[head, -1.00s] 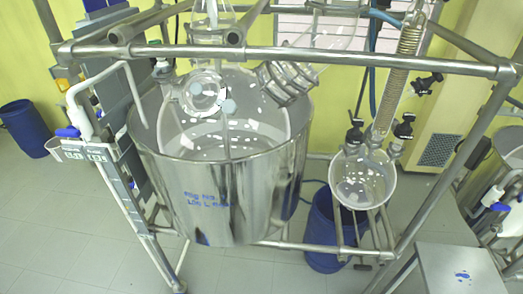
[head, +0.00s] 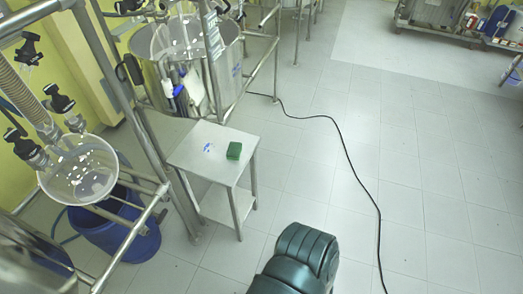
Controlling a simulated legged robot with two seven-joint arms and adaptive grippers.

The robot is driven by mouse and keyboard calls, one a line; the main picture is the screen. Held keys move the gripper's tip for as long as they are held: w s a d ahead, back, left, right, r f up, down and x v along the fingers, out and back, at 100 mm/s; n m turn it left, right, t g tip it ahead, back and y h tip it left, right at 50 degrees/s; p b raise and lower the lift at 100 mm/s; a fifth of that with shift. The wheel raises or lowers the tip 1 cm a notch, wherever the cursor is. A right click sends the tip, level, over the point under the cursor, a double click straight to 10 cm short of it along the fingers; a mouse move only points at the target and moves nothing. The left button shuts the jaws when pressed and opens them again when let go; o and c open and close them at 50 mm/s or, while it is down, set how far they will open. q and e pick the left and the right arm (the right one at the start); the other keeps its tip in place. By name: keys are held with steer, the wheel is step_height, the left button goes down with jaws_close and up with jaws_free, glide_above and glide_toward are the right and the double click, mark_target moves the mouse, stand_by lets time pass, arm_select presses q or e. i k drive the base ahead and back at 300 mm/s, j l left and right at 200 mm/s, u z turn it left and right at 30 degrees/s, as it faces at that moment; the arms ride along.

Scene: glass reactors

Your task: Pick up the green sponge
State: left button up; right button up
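The green sponge (head: 234,150) lies on top of a small metal table (head: 212,139), near the table's right edge. A small blue mark is on the tabletop to the left of the sponge. The sponge is uncovered and nothing touches it from above. Neither of my grippers shows in the head view.
Glass reactors on metal frames (head: 123,92) stand left of and behind the table, with a blue drum (head: 115,238) below. A black cable (head: 347,152) crosses the tiled floor, mostly open on the right. A dark green ribbed shape at the bottom is unclear.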

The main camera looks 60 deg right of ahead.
mark_target(234, 151)
steer(key=z, duration=1.75)
